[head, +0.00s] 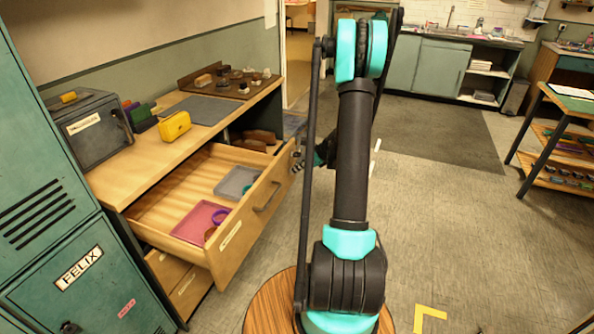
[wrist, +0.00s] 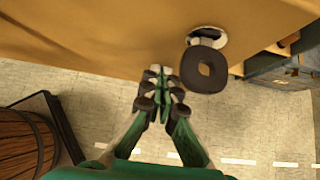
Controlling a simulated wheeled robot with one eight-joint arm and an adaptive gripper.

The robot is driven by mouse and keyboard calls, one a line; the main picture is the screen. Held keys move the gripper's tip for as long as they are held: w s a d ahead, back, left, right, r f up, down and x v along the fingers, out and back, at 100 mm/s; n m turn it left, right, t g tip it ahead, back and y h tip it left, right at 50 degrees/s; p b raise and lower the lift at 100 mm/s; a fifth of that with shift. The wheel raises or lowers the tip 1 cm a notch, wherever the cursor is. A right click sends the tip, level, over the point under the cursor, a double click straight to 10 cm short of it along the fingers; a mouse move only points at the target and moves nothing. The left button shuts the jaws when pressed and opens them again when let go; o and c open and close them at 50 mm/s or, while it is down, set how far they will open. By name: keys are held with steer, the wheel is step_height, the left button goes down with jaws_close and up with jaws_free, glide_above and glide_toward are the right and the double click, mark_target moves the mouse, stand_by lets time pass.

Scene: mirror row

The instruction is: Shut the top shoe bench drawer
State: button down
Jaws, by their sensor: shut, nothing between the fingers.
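The top shoe bench drawer (head: 232,244) is pulled well out of the wooden bench (head: 150,160) in the head view. Its front has a dark bar handle (head: 267,196) and a pale label. A pink tray (head: 201,221) and a grey tray (head: 237,182) lie inside. My gripper (head: 298,160) is by the right end of the drawer front, partly hidden by my arm. In the wrist view my gripper (wrist: 161,73) is shut and empty, its tips close to a tan wooden surface (wrist: 90,30). I cannot tell whether they touch it.
A lower drawer (head: 180,281) sits below. Green lockers (head: 50,200) stand close on the left. Open floor (head: 450,220) lies to the right.

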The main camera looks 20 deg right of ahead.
steer(key=w+a, duration=0.6)
steer(key=a, duration=0.2)
steer(key=w+a, duration=0.6)
steer(key=a, duration=0.2)
steer(key=w+a, duration=0.7)
steer(key=a, duration=0.1)
steer(key=shift+w+a, duration=0.1)
steer(key=shift+a, duration=0.15)
steer(key=shift+w+a, duration=0.25)
steer(key=shift+a, duration=0.05)
steer(key=shift+a+r, duration=0.1)
